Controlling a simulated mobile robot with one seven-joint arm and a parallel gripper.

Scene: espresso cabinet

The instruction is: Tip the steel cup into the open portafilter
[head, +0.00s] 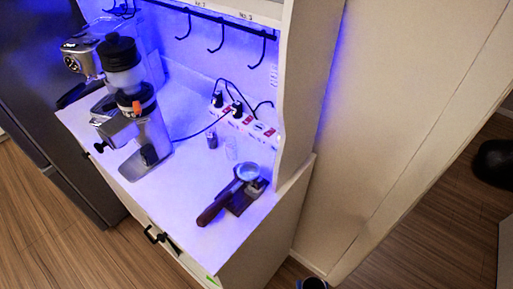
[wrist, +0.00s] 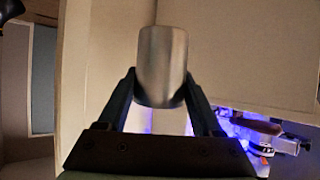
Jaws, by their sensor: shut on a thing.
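A steel cup (wrist: 162,55) is between the two fingers of my gripper (wrist: 161,85) in the wrist view. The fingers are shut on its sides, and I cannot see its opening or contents. In the head view, the portafilter rests on the white counter near the front right corner. Its brown handle (head: 213,210) points to the front left, and its round metal basket (head: 248,172) faces up on a dark stand (head: 243,198). My gripper is not clearly visible in the head view. The cup is well apart from the portafilter.
A grinder (head: 130,110) stands at the counter's left, with an espresso machine (head: 82,55) behind it. A power strip (head: 245,123) with plugs and cables lies behind the portafilter. A tall side panel (head: 305,90) rises at the counter's right. Hooks (head: 215,38) hang above.

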